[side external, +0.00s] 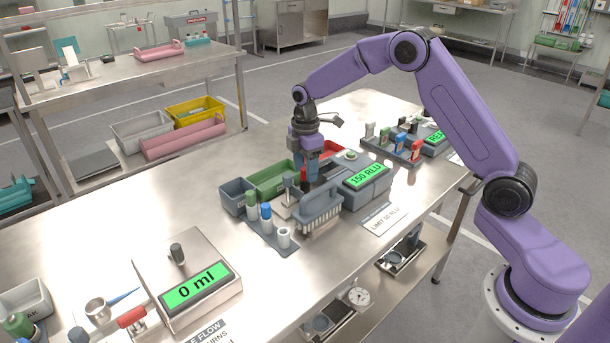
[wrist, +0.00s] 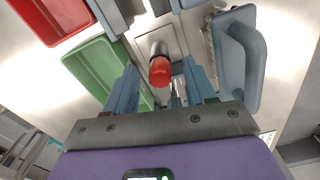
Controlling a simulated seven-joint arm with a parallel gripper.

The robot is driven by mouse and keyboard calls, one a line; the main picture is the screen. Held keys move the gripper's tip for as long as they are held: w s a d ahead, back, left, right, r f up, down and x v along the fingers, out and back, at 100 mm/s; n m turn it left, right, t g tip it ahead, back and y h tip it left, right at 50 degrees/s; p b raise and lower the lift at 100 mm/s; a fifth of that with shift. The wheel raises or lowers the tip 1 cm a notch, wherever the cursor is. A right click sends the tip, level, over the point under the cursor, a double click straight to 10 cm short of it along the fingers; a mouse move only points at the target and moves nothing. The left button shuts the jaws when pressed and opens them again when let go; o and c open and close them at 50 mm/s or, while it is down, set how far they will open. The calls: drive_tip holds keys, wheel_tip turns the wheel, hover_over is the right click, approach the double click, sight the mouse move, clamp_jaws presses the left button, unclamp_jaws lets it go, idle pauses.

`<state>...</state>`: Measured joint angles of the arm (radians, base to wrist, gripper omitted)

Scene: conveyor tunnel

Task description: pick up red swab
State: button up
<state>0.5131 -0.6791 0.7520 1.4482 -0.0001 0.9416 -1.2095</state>
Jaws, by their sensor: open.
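The red swab shows in the wrist view as a round red cap (wrist: 160,72) on a short grey body, over a pale square plate. In the side view a small red part of it (side external: 304,173) shows beside my fingers. My gripper (side external: 308,177) points down over the bench, low among the trays. In the wrist view its two blue-grey fingers stand apart on either side of the red cap, and my gripper (wrist: 163,76) is open. Whether the fingers touch the swab cannot be told.
A green tray (wrist: 95,68) and a red tray (wrist: 50,12) lie to the left in the wrist view. A grey brush (wrist: 238,60) is close on the right. A "150 RLU" meter (side external: 365,180) and a swab rack (side external: 395,150) stand to the right in the side view.

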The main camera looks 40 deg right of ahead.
sight(305, 168)
drive_tip(key=shift+f, duration=0.65)
clamp_jaws()
wheel_tip(305, 168, up, 10)
drive_tip(key=shift+r, duration=0.1)
